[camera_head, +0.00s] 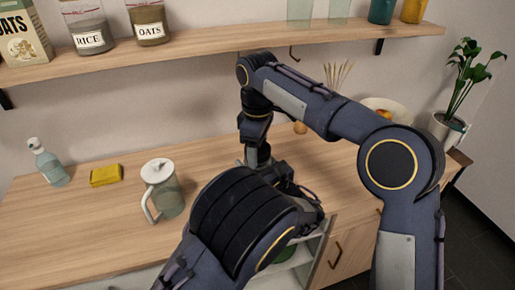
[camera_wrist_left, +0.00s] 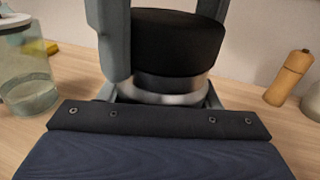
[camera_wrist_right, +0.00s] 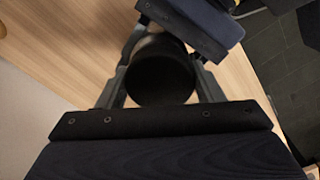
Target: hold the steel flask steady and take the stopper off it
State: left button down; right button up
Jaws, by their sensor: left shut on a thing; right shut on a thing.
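The steel flask (camera_wrist_left: 165,98) shows in the left wrist view as a shiny band below a wide black stopper (camera_wrist_left: 178,42). My left gripper (camera_wrist_left: 160,97) is shut on the flask, one finger on each side. My right gripper (camera_wrist_right: 160,80) is shut on the black stopper (camera_wrist_right: 160,82), seen from above in the right wrist view. Its fingers come down on both sides of the stopper in the left wrist view. I cannot tell whether the stopper is still seated. In the head view, my arms hide the flask and stopper; my right gripper (camera_head: 258,155) points down.
A wooden mill (camera_wrist_left: 290,77) stands to the right in the left wrist view. A shelf (camera_head: 215,48) runs above the counter.

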jog(key=n, duration=1.5)
jog(key=shift+n, duration=0.4)
jog(key=n, duration=1.2)
jog(key=shift+r, duration=0.1)
jog(key=o, duration=1.1)
